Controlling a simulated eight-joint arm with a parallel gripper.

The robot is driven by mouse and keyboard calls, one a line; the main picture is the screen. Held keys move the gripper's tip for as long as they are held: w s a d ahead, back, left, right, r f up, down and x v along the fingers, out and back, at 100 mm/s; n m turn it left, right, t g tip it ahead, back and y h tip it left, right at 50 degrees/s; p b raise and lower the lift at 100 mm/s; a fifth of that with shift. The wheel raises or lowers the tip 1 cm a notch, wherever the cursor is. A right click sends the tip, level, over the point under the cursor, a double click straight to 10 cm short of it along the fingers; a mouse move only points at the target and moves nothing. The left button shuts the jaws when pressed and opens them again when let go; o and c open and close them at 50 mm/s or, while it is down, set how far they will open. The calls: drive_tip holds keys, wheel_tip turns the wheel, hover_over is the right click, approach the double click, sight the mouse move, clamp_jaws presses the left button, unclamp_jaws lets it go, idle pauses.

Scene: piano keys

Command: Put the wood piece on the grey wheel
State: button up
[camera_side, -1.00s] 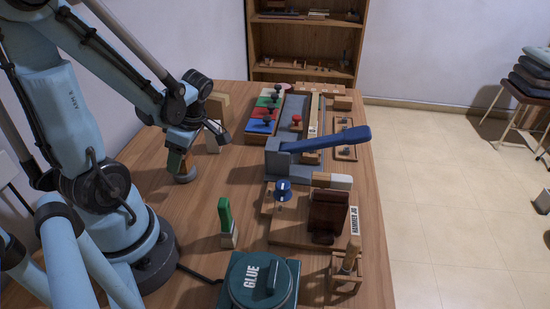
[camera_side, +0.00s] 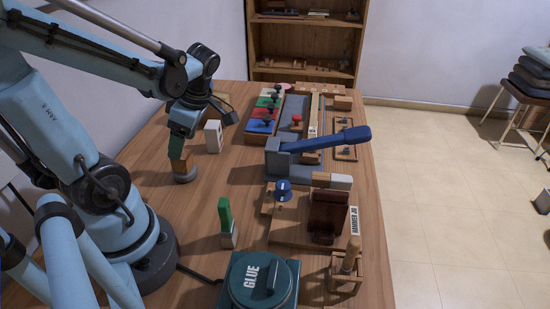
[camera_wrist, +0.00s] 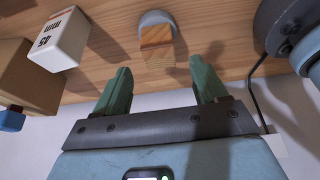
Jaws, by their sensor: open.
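The wood piece (camera_side: 180,165) stands on the grey wheel (camera_side: 186,177) on the table beside my arm. In the wrist view the wood piece (camera_wrist: 157,46) shows its pale end grain, with the rim of the grey wheel (camera_wrist: 155,17) behind it. My gripper (camera_side: 177,151) is just above the wood piece in the side view. In the wrist view its two green fingers (camera_wrist: 160,65) are spread apart with nothing between them, and the wood piece lies just beyond their tips. How fully the piece is seated on the wheel is hard to tell.
A green-topped block (camera_side: 226,222) and a green glue pot (camera_side: 258,282) are nearer the camera. A blue-handled lever press (camera_side: 320,140) stands at the right. Table between is clear.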

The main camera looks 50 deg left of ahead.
drive_tip(key=v, duration=0.7)
drive_tip(key=w+d+m+t+h, duration=0.1)
drive_tip(key=w+d+m+t, duration=0.2)
drive_tip(key=m, duration=0.6)
drive_tip(key=w+d+m+t+h, duration=0.1)
drive_tip(key=w+d+m+t, duration=0.2)
drive_tip(key=d+m, duration=0.3)
drive_tip(key=w+d+f+m+t+h, duration=0.1)
drive_tip(key=w+d+m+t, duration=0.2)
drive_tip(key=m, duration=0.9)
drive_tip(key=shift+d+t, duration=0.7)
drive_tip(key=shift+d, duration=0.05)
